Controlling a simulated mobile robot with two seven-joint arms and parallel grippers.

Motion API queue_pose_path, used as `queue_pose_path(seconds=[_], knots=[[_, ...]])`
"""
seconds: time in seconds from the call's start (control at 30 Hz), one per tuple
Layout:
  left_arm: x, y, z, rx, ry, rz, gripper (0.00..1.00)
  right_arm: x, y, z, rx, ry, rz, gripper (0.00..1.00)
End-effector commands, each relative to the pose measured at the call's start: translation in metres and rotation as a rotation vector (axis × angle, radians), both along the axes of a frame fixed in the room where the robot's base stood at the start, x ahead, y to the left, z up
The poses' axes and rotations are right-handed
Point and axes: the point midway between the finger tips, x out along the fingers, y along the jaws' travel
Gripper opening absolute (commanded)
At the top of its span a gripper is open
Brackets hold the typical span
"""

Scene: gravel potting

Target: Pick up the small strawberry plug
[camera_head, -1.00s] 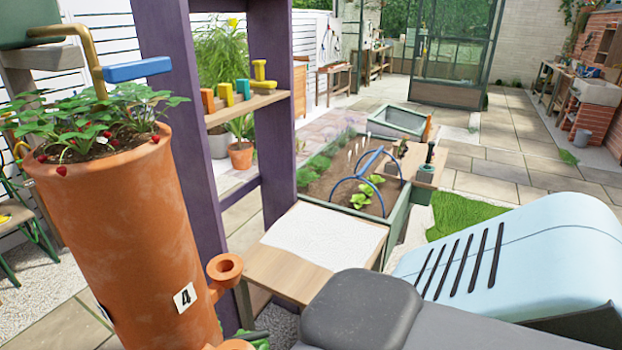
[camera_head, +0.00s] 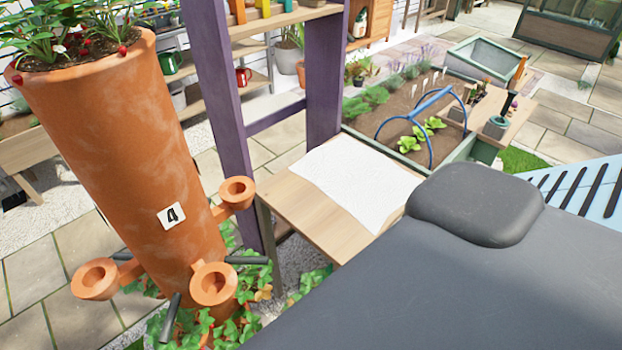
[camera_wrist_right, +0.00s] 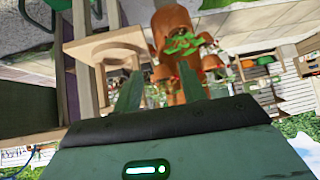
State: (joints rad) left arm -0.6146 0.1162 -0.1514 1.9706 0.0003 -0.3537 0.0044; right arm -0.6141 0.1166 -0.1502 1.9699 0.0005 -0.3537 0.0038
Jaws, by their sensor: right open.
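A tall terracotta planter (camera_head: 150,170) marked 4 stands tilted in the picture at left in the head view. Leafy strawberry plants (camera_head: 75,25) with red berries grow in its top, and several small cups stick out near its base. I cannot pick out a separate small strawberry plug with certainty. In the right wrist view, green leaves (camera_wrist_right: 182,43) show in front of terracotta, beyond my right gripper (camera_wrist_right: 160,88). Its two fingers are apart, with nothing clearly between them. My left gripper is in neither view.
A wooden table (camera_head: 310,226) with a white sheet (camera_head: 355,185) stands right of the planter. Purple posts (camera_head: 322,75) rise behind it. A raised bed with a blue hoop (camera_head: 430,100) lies beyond. Ivy (camera_head: 215,325) surrounds the planter's foot.

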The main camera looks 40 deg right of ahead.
Motion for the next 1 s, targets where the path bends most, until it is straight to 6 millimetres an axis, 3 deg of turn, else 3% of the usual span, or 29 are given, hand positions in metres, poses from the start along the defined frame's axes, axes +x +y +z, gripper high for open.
queue_pose_path(seconds=[0.13,0.27,0.4,0.6,0.77,0.87,1.0], knots=[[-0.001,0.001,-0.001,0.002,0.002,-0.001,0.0,0.015,0.012,0.003,-0.014,-0.018,0.065,0.53],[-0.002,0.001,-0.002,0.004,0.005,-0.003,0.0,0.048,0.043,0.011,-0.071,-0.059,0.255,0.53],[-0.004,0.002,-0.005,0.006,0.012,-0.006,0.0,0.085,0.086,0.024,-0.195,-0.127,0.577,0.53],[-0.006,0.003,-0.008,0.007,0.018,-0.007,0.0,0.114,0.123,0.036,-0.45,-0.224,1.073,0.53],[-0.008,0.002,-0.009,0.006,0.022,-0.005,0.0,0.126,0.124,0.037,-0.692,-0.274,1.472,0.53],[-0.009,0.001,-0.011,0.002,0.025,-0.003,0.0,0.133,0.109,0.036,-0.85,-0.281,1.718,0.53],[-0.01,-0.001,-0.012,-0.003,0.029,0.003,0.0,0.144,0.073,0.034,-1.053,-0.251,2.055,0.53]])
